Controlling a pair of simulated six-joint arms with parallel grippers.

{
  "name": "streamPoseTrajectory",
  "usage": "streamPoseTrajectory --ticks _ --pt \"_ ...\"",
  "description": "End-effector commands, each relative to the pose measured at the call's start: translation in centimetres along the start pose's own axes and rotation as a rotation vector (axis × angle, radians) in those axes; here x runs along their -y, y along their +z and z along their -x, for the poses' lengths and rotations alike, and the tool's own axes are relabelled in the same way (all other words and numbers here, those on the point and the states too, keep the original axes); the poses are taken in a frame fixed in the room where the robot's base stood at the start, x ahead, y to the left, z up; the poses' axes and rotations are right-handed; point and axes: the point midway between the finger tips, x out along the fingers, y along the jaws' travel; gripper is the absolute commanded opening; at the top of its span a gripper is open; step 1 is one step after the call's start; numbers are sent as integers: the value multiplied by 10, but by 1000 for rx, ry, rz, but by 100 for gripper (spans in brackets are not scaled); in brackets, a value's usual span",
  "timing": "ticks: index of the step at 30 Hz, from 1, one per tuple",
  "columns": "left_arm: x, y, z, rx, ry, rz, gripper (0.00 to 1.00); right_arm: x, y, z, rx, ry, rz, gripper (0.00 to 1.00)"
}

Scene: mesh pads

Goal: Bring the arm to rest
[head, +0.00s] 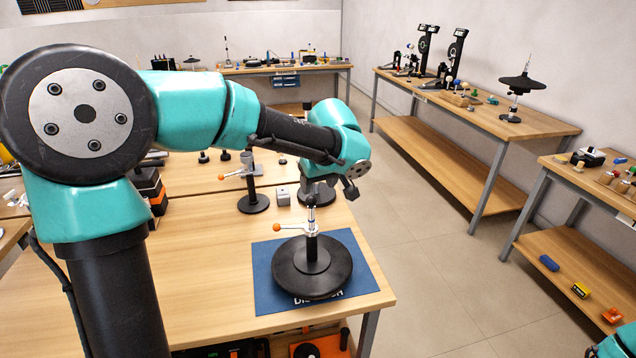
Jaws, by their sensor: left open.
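My left arm reaches in from the left over the wooden table. Its gripper (351,189) is small and dark below the teal wrist, open, with nothing seen between its fingers. It hangs above and behind a black round-based stand (312,268), apart from it as far as I can see. The stand is upright on a blue pad (262,292) with partly covered white lettering. It carries a metal post and a side lever with an orange knob (276,227). Of my right arm only a teal part shows at the bottom right corner; its gripper is out of view.
Behind the pad stand another black-based stand with an orange-tipped lever (252,198) and a small grey-white block (283,198). The table's (215,290) right edge lies just past the pad. Side benches (480,115) with instruments line the right, beyond open floor.

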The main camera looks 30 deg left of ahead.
Motion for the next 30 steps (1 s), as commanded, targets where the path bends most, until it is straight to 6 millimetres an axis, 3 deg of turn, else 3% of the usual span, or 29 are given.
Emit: streamPoseTrajectory --ticks 9,14,17,23,30 --pt "0 1 -1 2 -1 -3 58 0 0 0 0 0 0 65" --pt "-3 15 -23 50 -2 -66 58 0 0 0 0 0 0 65" --pt "-5 38 -54 123 2 -157 58 0 0 0 0 0 0 65" --pt "1 112 -140 339 56 -401 58 0 0 0 0 0 0 65" --pt "34 210 -226 569 190 -623 58 0 0 0 0 0 0 65"
